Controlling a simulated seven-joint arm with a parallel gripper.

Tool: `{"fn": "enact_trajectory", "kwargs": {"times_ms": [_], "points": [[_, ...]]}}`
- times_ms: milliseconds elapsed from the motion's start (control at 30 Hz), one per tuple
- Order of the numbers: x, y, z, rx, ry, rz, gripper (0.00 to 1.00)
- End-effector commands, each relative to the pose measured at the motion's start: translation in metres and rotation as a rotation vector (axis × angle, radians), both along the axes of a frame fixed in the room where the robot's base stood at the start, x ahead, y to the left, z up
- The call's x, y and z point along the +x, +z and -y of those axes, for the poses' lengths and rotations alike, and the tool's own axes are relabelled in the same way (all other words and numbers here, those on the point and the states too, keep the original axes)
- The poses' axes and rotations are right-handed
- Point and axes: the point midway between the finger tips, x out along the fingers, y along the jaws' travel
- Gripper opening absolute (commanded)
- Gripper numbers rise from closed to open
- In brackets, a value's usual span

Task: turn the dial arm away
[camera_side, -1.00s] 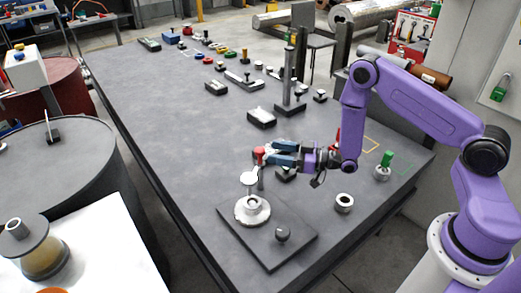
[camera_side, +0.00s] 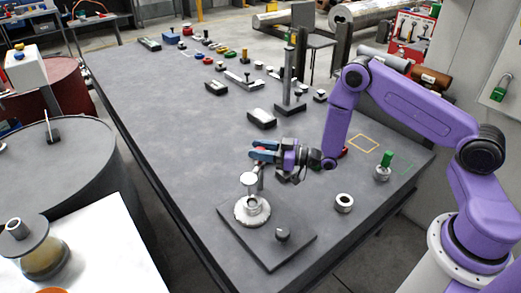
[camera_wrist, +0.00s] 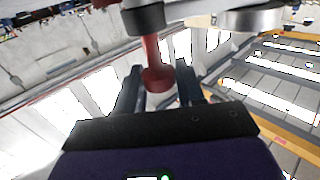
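The dial (camera_side: 240,214) is a pale round metal hub on a dark square plate (camera_side: 285,246). Its dial arm (camera_side: 249,181) has a light grey disc and a red handle that rises from it. My gripper (camera_side: 258,151) is beside the top of that handle, with blue fingers pointing left. In the wrist view the red handle (camera_wrist: 155,72) lies between my two dark fingers (camera_wrist: 158,85), which look spread on either side of it. Contact with the handle cannot be made out. In the side view the fingers mostly hide the handle.
A metal ring (camera_side: 344,203) and a green-topped peg (camera_side: 384,166) stand to the right. A tall post (camera_side: 290,80) stands behind my gripper. The table's left middle (camera_side: 165,120) is clear.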

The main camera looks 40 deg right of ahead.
Motion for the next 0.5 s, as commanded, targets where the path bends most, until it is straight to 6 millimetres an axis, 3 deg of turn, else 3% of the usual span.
{"fn": "enact_trajectory", "kwargs": {"times_ms": [500], "points": [[0.0003, -0.0003, 0.0015, -0.001, 0.148, 0.001, 0.0]]}}
